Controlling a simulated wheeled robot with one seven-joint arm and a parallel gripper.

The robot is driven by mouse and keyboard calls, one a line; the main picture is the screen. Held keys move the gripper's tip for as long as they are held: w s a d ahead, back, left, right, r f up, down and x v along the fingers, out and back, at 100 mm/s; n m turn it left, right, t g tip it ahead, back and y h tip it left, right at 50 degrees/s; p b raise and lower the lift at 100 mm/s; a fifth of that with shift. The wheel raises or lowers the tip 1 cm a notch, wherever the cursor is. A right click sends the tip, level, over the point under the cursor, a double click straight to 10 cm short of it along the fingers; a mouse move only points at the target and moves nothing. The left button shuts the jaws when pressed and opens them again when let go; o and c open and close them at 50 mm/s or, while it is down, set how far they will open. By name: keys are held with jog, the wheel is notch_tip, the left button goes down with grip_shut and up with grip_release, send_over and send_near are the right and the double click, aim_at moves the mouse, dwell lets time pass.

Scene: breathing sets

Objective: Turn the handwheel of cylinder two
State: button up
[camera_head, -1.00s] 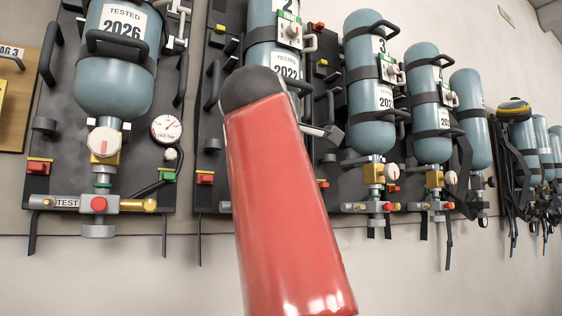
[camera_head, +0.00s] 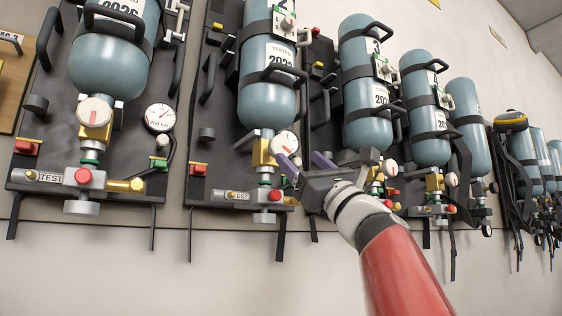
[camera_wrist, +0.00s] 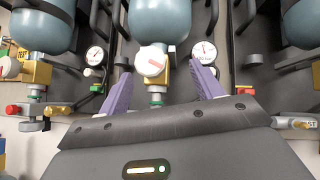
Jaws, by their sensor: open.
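Cylinder two (camera_head: 268,100) is the blue-grey bottle on the second dark panel, tagged 2 and TESTED. Its handwheel (camera_head: 285,143), a round white knob with a red mark, sits on the gold valve (camera_head: 263,152) below the bottle. In the wrist view the handwheel (camera_wrist: 152,60) is near the middle, its red mark slanting slightly from horizontal. My gripper (camera_head: 304,164) is open and empty, with purple fingers spread. It is just below and right of the handwheel in the head view. In the wrist view the handwheel shows between the fingertips, apart from both.
Cylinder one (camera_head: 115,60) with its own handwheel (camera_head: 95,111) and pressure gauge (camera_head: 160,117) hangs left. Cylinder three (camera_head: 366,80) and others hang right. A gauge (camera_wrist: 204,52) sits near my right fingertip in the wrist view. Red and green fittings line the panel bottoms; the wall below is bare.

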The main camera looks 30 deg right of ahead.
aim_at(279, 149)
jog(key=w+r+n+y+p, duration=0.1)
jog(key=w+a+r+n+p, duration=0.1)
jog(key=w, duration=0.1)
jog(key=w+a+r+g+y+p, duration=0.1)
jog(key=w+r, duration=0.1)
jog(key=shift+w+a+n+y+p, duration=0.15)
jog(key=shift+a+n+y+p, duration=0.15)
jog(key=shift+n, duration=0.1)
jog(key=shift+c, duration=0.4)
jog(key=shift+f, duration=0.1)
jog(key=c, duration=0.9)
